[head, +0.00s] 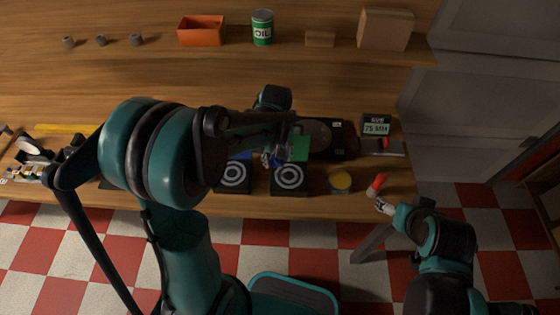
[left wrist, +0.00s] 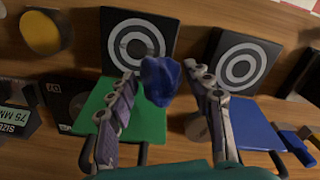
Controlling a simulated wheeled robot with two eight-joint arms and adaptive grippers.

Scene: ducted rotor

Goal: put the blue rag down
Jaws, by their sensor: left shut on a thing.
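The blue rag (left wrist: 160,80) is a crumpled dark blue bundle between the fingertips of my left gripper (left wrist: 163,88) in the left wrist view. The gripper is shut on it. In the head view my left gripper (head: 274,156) hangs over the bench between the blue pad (head: 241,155) and the green pad (head: 301,148), and mostly hides the rag. My right gripper (head: 384,206) is beyond the bench's front edge at the right. A red-tipped, pale item (head: 377,184) shows at its end; I cannot tell how its fingers stand.
Two black targets with white rings (head: 234,175) (head: 290,178) stand at the front edge. An orange bin (head: 201,31), an oil can (head: 262,27) and cartons (head: 385,29) are at the back.

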